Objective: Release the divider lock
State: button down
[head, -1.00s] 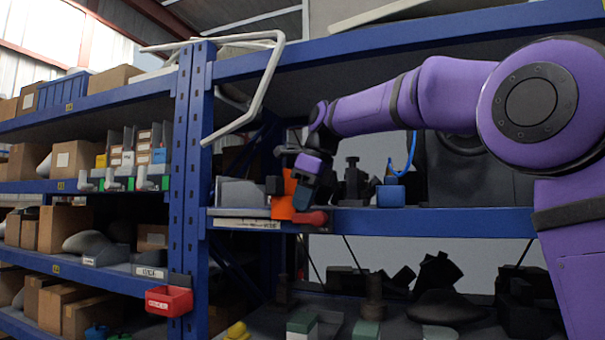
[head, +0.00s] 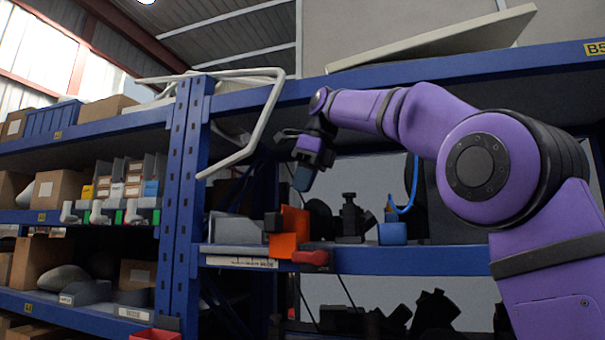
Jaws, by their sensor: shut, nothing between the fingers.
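An orange upright plate (head: 289,232) stands on the blue shelf, with a dark block (head: 272,221) at its left side and a red handle-like piece (head: 311,257) at its lower right, at the shelf's front edge. I cannot tell which of these parts is the divider lock. My gripper (head: 303,180) is above the orange plate and a little to its right, pointing down, apart from it. It is shut and empty. Its fingertips are small and dark in the view.
A blue block (head: 392,233) with a blue cable and several dark parts stand right of the orange plate. A blue rack post (head: 184,200) rises on the left. A bent white tube frame (head: 262,125) juts out left of my gripper.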

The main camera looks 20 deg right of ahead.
jog(key=shift+r, duration=1)
jog(key=s+d+f+n+t+h, duration=0.1)
jog(key=s+d+f+n, duration=0.2)
jog(key=s+f+n, duration=0.5)
jog(key=s+d+f+n+h, duration=0.1)
jog(key=s+d+f+n, duration=0.2)
jog(key=s+f+n, duration=0.5)
jog(key=s+d+f+n+t+h, duration=0.1)
jog(key=s+d+f+n, duration=0.2)
jog(key=s+f+n, duration=0.6)
jog(key=s+f, duration=0.6)
jog(key=f, duration=0.5)
jog(key=shift+d+f+t, duration=0.15)
jog(key=shift+t, duration=0.15)
